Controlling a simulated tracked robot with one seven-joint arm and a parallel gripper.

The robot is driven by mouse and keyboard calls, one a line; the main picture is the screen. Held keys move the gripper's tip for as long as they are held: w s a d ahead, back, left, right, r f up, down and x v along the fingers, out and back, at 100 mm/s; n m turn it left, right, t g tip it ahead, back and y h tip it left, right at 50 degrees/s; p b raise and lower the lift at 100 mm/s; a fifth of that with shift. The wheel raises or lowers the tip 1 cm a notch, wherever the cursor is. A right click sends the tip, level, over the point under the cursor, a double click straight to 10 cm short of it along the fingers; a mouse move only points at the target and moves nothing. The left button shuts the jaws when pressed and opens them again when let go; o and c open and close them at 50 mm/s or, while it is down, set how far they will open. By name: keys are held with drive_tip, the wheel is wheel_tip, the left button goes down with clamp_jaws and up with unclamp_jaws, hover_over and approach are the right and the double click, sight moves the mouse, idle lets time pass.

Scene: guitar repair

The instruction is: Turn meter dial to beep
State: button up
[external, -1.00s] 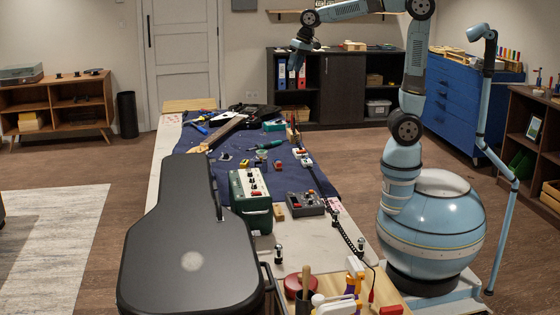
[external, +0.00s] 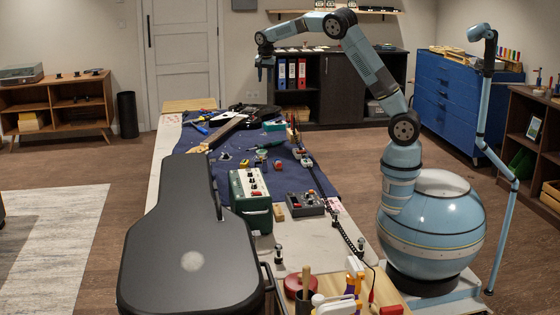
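My gripper (external: 265,78) hangs from the raised arm, pointing down, high above the far part of the workbench. It is too small and dark to show whether its fingers are apart, and I see nothing held in it. I cannot tell for sure which item is the meter, and no dial can be read. A small yellow-and-dark item (external: 244,163) lies on the blue mat (external: 228,172), below my gripper in the picture.
A black guitar case (external: 185,250) fills the bench's near left. A guitar neck (external: 225,132), a green-handled tool (external: 268,145) and several small pedals crowd the mat. A wooden tray (external: 385,285) with bottles stands at the near right. The air around my gripper is clear.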

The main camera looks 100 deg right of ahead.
drive_tip(key=s+d+f+m+g, duration=0.2)
drive_tip(key=s+d+f+m, duration=0.1)
drive_tip(key=d+f, duration=0.65)
drive_tip(key=m+g, duration=0.1)
drive_tip(key=m, duration=0.2)
approach(277, 121)
drive_tip(key=shift+h, duration=0.3)
drive_tip(key=x, duration=0.8)
drive_tip(key=shift+s+d, duration=0.15)
drive_tip(key=shift+d, duration=0.2)
drive_tip(key=shift+c, duration=0.3)
clamp_jaws()
